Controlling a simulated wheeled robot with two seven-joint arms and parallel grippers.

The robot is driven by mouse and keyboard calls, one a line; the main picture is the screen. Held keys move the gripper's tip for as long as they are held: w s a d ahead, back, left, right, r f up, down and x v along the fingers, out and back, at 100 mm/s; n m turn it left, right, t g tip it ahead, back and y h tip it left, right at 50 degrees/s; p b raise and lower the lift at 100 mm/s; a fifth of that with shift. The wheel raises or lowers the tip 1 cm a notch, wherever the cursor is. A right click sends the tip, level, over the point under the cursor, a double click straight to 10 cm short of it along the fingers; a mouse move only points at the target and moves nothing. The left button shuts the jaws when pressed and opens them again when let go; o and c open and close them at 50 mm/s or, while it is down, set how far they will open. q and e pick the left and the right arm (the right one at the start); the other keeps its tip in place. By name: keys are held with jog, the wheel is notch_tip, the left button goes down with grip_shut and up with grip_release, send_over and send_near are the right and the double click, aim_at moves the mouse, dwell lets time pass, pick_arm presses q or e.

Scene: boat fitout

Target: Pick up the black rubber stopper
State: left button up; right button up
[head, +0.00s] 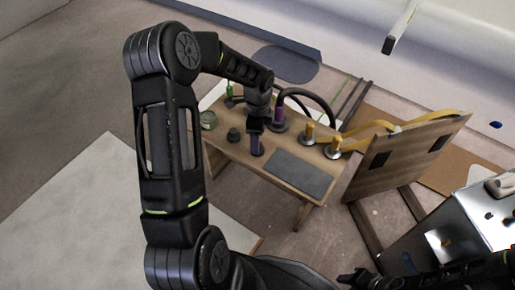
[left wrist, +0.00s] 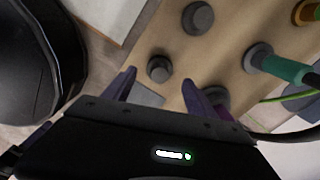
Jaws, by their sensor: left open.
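A dark round stopper-like piece (head: 233,135) stands near the left end of the wooden bench in the head view. In the left wrist view a dark knobbed piece (left wrist: 159,68) stands on the wood, ahead of and between the fingers. A second grey-black round piece (left wrist: 198,18) stands farther off; I cannot tell for certain which is the rubber stopper. My left gripper (left wrist: 158,92) is open with purple fingertips, apart from the knobbed piece. It shows above the bench in the head view (head: 267,130). My right gripper (head: 355,276) is dark at the bottom edge, its jaws unclear.
A teal fitting (left wrist: 285,68) stands right of the knobbed piece in the wrist view. An upright wooden panel (head: 410,155) stands at the right.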

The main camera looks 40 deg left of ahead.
pick_arm(q)
notch_tip(320, 180, down, 5)
jog(key=shift+r+b, duration=0.2)
jog(key=shift+b, duration=0.7)
jog(key=shift+c, duration=0.6)
grip_shut()
jog(key=shift+r, duration=0.15)
notch_tip(320, 180, up, 10)
jog(key=p, duration=0.3)
jog(key=shift+p, duration=0.4)
